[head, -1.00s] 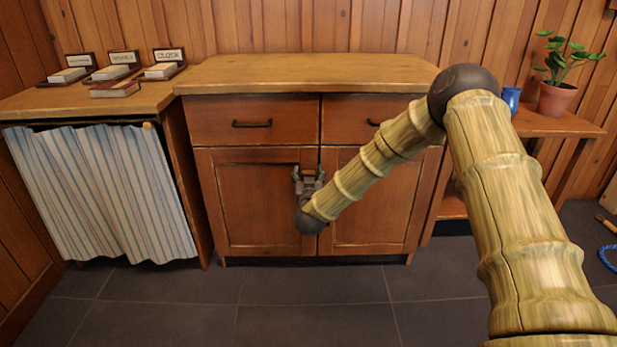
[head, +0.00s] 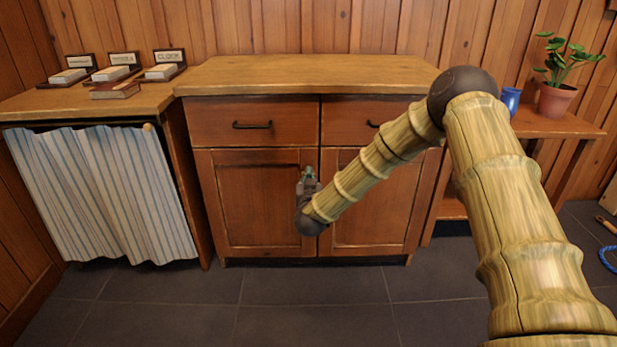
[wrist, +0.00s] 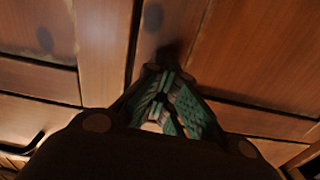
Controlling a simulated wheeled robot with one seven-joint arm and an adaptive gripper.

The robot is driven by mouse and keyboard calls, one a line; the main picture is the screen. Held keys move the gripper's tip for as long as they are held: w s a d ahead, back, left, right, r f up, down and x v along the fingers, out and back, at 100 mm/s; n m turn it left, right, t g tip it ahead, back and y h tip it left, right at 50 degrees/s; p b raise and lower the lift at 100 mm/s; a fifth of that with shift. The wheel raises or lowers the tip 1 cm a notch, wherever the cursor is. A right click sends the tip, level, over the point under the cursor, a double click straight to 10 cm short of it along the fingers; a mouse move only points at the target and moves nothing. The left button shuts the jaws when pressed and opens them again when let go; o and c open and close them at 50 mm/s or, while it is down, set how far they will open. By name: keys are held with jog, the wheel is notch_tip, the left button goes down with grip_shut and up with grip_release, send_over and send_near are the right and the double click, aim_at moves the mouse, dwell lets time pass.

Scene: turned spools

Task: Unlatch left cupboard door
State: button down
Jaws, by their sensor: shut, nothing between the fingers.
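The left cupboard door (head: 250,205) is a reddish-brown wooden panel door and looks closed, flush with the right cupboard door (head: 370,205). My gripper (head: 308,172) is at the upper right corner of the left door, near the seam between the doors. In the wrist view my gripper (wrist: 165,78) has its teal-padded fingers drawn together, with nothing seen between them. The fingertips are close to the wood; I cannot tell whether they touch it. No latch is clearly visible; my gripper covers that corner in the head view.
Two drawers with dark handles sit above the doors, the left handle (head: 252,125) in plain view. A striped curtain (head: 105,195) hangs at left. A side shelf with a potted plant (head: 557,98) stands at right. The tiled floor (head: 310,300) in front is clear.

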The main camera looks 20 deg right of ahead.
jog(key=shift+r+m+p, duration=0.15)
jog(key=shift+m+p, duration=0.25)
jog(key=shift+m, duration=0.2)
jog(key=shift+m+p, duration=0.6)
jog(key=shift+m, duration=0.5)
jog(key=m+p, duration=0.1)
jog(key=m, duration=0.4)
jog(key=shift+d, duration=0.1)
jog(key=m, duration=0.5)
jog(key=shift+f+m, duration=0.2)
jog(key=shift+m, duration=1.7)
jog(key=c, duration=0.9)
grip_release()
jog(key=shift+d+r, duration=0.1)
jog(key=shift+d, duration=0.05)
